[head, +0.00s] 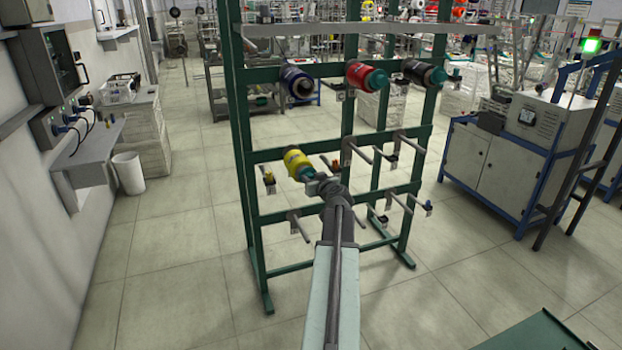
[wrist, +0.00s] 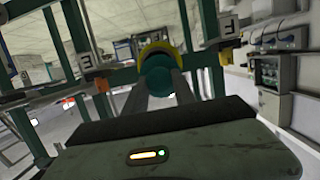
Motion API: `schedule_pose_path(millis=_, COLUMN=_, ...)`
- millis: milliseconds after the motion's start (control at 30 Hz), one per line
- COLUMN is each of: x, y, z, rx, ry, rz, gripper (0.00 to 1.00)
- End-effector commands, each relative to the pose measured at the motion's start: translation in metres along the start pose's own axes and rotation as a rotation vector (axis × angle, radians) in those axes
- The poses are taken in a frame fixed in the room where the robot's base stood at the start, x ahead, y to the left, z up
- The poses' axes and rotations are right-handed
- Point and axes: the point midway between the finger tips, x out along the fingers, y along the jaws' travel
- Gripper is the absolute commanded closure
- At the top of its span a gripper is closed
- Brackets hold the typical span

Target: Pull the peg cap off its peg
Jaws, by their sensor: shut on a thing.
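A teal peg cap (wrist: 157,80) is between the two fingers of my gripper (wrist: 162,88) in the wrist view, and the gripper is shut on it. Right behind the cap is a yellow bobbin (wrist: 163,49), which sits on the rack. In the head view the yellow bobbin (head: 297,163) is on the middle row at the left, and my gripper (head: 315,182) reaches its near end.
Bare pegs (head: 410,143) stick out nearby. A machine cabinet (head: 500,160) stands at the right.

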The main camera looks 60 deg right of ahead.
Motion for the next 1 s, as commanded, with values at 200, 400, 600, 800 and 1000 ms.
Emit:
schedule_pose_path(millis=200, x=-0.011, y=0.000, z=0.003, rx=0.000, ry=0.000, rz=0.000, gripper=1.00)
schedule_pose_path(millis=400, x=-0.020, y=0.001, z=0.005, rx=0.000, ry=0.000, rz=0.002, gripper=1.00)
schedule_pose_path(millis=600, x=-0.029, y=0.001, z=0.007, rx=0.000, ry=0.001, rz=0.003, gripper=1.00)
schedule_pose_path(millis=800, x=-0.038, y=0.001, z=0.009, rx=0.001, ry=0.001, rz=0.003, gripper=1.00)
schedule_pose_path(millis=1000, x=-0.045, y=0.001, z=0.011, rx=0.001, ry=0.001, rz=0.002, gripper=1.00)
